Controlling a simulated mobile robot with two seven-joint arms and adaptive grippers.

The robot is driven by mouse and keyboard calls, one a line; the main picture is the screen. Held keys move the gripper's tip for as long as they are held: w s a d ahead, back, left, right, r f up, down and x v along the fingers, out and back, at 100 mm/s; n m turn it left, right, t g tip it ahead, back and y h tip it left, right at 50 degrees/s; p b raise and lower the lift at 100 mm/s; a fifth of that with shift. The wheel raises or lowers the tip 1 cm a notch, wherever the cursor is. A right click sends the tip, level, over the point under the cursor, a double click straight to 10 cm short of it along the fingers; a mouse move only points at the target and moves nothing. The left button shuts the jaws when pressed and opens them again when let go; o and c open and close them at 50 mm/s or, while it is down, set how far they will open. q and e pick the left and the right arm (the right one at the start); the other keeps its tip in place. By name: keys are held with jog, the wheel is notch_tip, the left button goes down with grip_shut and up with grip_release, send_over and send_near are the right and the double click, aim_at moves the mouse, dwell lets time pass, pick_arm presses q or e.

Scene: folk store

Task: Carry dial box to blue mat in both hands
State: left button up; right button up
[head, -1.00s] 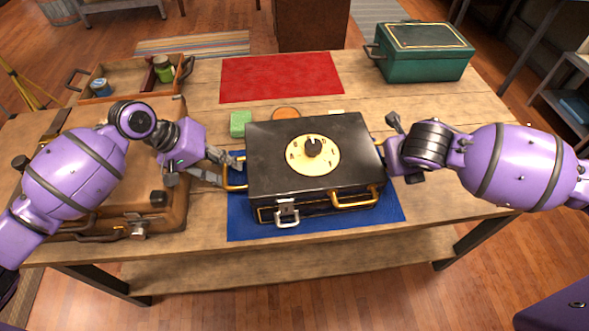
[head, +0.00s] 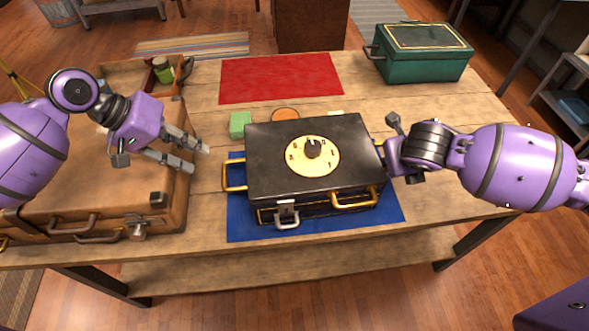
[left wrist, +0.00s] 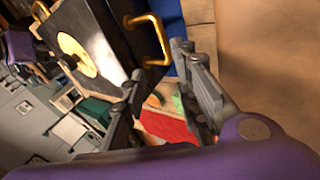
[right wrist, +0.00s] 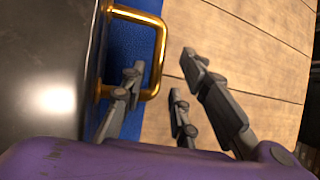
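The dial box (head: 270,180) is a black case with a cream dial on its lid and brass handles. It rests on the blue mat (head: 240,222), which shows around its front and sides. My left gripper (head: 198,158) is open and empty, left of the box and apart from its left handle (head: 234,176). That handle also shows in the left wrist view (left wrist: 158,45). My right gripper (right wrist: 161,66) is open at the box's right handle (right wrist: 157,50). Its fingers are spread, with the handle's bar between them. Contact there cannot be told.
A brown suitcase (head: 95,190) lies left, under my left arm. A red mat (head: 280,77) lies behind the box and a green case (head: 425,60) at the back right. A green block (head: 240,124) and an orange round thing (head: 285,113) sit just behind the box.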

jog(key=shift+s+r, duration=0.15)
jog(key=shift+r, duration=0.1)
pick_arm(q)
jog(key=shift+v, duration=0.8)
pick_arm(e)
jog(key=v, duration=1.1)
jog(key=shift+r, duration=0.15)
jog(key=shift+s, duration=0.1)
